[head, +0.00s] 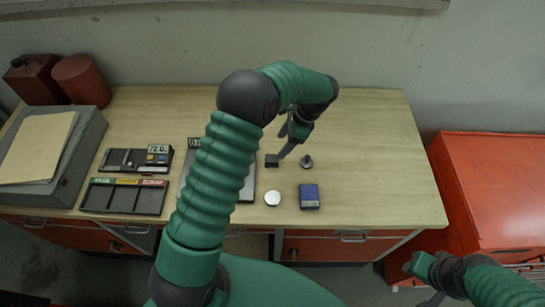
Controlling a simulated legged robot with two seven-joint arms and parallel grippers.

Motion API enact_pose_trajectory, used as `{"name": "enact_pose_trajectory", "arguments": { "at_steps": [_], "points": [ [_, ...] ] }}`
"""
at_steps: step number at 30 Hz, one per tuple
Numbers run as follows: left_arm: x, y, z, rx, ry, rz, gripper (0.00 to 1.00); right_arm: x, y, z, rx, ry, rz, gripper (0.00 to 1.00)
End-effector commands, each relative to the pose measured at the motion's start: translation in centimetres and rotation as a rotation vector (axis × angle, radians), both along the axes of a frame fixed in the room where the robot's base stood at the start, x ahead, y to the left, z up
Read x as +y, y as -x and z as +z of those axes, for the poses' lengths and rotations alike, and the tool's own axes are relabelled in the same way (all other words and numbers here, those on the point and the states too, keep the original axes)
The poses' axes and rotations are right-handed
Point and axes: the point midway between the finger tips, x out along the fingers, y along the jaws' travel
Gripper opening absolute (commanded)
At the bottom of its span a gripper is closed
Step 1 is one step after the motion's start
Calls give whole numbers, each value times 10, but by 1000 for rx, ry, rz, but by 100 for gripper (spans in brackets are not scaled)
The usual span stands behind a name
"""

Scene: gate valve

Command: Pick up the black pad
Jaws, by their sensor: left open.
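A small black block (272,160), which looks like the black pad, lies on the wooden table near its middle. My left gripper (284,146) reaches down from above, with its fingertips close beside the block at its upper right. It is open; whether it touches the block I cannot tell. My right gripper (428,287) is at the lower right, off the table's front edge, and its jaws are too small and dark to read.
A scale (136,160) and a sorting tray (123,197) lie at left. My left arm hides part of a grey plate (247,184). The table's right side is clear.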

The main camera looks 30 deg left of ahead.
Motion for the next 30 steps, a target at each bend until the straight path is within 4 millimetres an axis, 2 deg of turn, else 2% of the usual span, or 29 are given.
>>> {"name": "enact_pose_trajectory", "arguments": {
  "at_steps": [4,8,11,14,16,19,24,26,30],
  "points": [
    [12,4,-33,9,2,1,62,0,0,11,0,0,0,36],
    [17,6,-47,5,1,1,62,0,0,13,0,0,0,36],
    [20,9,-57,7,3,1,62,0,0,23,0,0,0,36],
    [24,13,-74,7,3,1,62,0,0,37,0,0,0,36],
    [28,15,-86,5,2,2,62,0,0,38,-1,0,0,36],
    [31,15,-96,2,1,1,62,0,0,39,0,0,0,36],
    [30,14,-98,2,1,1,62,0,0,38,0,0,0,36],
    [30,13,-98,2,1,1,57,0,0,38,0,0,0,36],
    [31,14,-98,2,1,1,38,0,0,38,0,0,0,36]
  ]
}}
